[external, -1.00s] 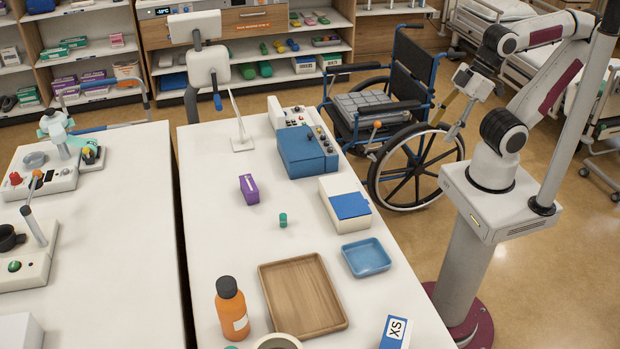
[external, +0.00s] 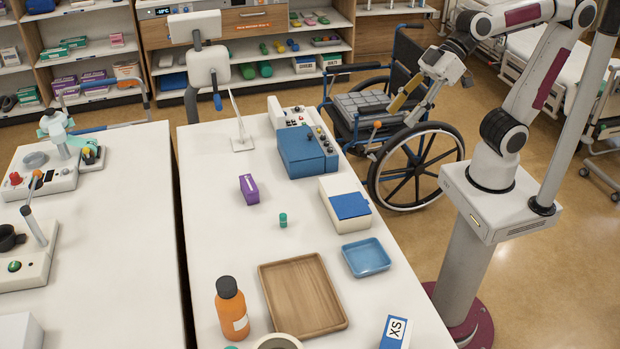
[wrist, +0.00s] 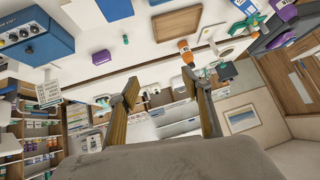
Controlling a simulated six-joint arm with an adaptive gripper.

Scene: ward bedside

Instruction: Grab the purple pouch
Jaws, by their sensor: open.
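The purple pouch (external: 249,189) is a small upright block with a pale label. It stands on the white table, left of the blue device. In the wrist view a small purple shape (wrist: 101,54), seemingly the pouch, lies near the table edge, left of the fingers. My gripper (external: 403,109) is raised over the wheelchair, to the right of the table and well apart from the pouch. In the wrist view its two fingers (wrist: 160,82) are spread wide with nothing between them.
A blue device (external: 307,152), a white box with a blue top (external: 345,205), and a small green object (external: 283,220) stand on the table near the pouch. A wooden tray (external: 302,295), a blue tray (external: 366,258) and an orange bottle (external: 231,310) are nearer the front. Bare table surrounds the pouch.

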